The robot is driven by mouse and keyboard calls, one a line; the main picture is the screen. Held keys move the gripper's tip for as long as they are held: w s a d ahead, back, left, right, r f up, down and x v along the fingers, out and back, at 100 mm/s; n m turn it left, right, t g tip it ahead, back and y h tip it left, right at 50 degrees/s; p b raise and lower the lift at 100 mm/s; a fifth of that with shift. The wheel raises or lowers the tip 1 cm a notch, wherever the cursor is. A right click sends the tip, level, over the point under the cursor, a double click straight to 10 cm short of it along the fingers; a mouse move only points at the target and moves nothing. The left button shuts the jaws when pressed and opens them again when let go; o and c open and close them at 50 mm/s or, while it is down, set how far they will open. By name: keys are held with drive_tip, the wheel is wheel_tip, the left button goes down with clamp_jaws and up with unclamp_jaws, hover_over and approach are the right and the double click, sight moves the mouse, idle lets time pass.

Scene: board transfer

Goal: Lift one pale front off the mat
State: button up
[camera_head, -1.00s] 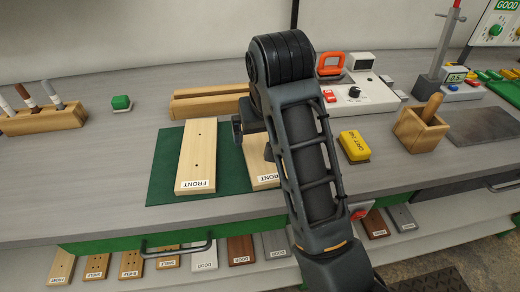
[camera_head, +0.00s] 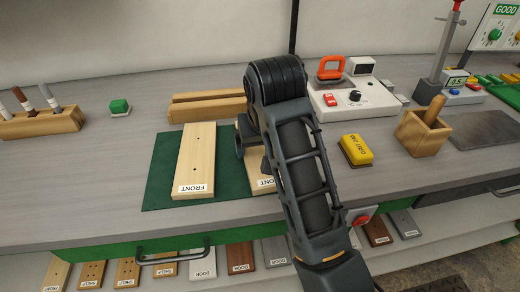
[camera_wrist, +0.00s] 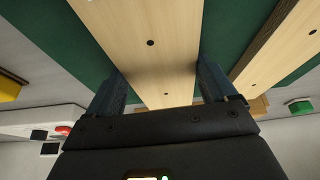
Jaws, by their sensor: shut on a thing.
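Two pale FRONT boards lie side by side over a green mat (camera_head: 160,178). The left front (camera_head: 197,150) lies flat and fully visible; part of it also shows at the right of the wrist view (camera_wrist: 285,50). The right front (camera_head: 262,187) is mostly hidden behind my arm, with only its near end and label showing. In the wrist view, my gripper (camera_wrist: 160,78) has one finger on each long side of this right front (camera_wrist: 150,42), shut on it. I cannot tell whether the board is clear of the mat.
A yellow block (camera_head: 357,150) and a wooden holder (camera_head: 422,132) stand right of my arm. A wooden rail (camera_head: 205,106) lies behind the mat. A pen block (camera_head: 42,122) and green button (camera_head: 119,106) stand left. Bare bench lies left of the mat.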

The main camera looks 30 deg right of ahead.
drive_tip(key=shift+c, duration=0.9)
drive_tip(key=shift+r, duration=0.15)
